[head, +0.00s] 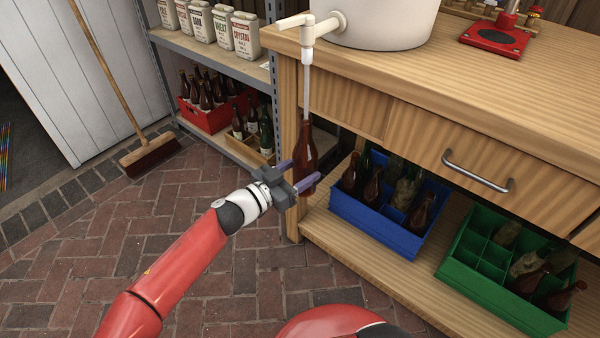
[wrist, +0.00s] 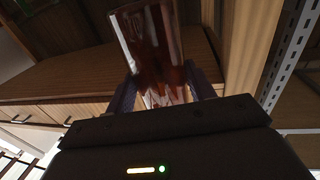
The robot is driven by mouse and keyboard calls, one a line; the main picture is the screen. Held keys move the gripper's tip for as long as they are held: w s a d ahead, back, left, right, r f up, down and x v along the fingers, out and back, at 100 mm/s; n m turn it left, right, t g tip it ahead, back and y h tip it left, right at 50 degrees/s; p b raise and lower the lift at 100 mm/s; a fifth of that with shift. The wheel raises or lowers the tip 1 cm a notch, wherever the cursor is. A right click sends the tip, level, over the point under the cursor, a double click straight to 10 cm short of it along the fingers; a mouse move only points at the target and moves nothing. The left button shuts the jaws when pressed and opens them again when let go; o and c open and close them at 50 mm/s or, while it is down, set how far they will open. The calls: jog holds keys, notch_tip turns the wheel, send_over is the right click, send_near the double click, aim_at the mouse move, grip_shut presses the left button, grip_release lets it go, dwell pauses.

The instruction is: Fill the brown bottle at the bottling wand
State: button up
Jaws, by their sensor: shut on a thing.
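A brown bottle (head: 306,160) stands upright in the air in front of the bench leg, held by my gripper (head: 304,184). My gripper is shut on the bottle's lower part; the bottle also shows in the wrist view (wrist: 150,45) between the two fingers. The bottling wand (head: 307,92) hangs straight down from the tap (head: 308,35) of the white bucket (head: 375,20). The wand's lower end meets the bottle's mouth or lies inside the neck; I cannot tell how deep. The fill level in the bottle is not clear.
A blue crate (head: 380,232) and a green crate (head: 490,290) with bottles stand on the bench's low shelf, right of my gripper. The metal shelf (head: 215,55) holds tins and a red crate (head: 205,118) at the left. A broom (head: 115,90) leans on the wall. Brick floor lies clear at left.

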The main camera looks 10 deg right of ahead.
aim_at(296, 159)
jog(key=shift+r+p, duration=0.5)
jog(key=shift+r, duration=1.15)
jog(key=shift+r, duration=0.8)
dwell(5.5)
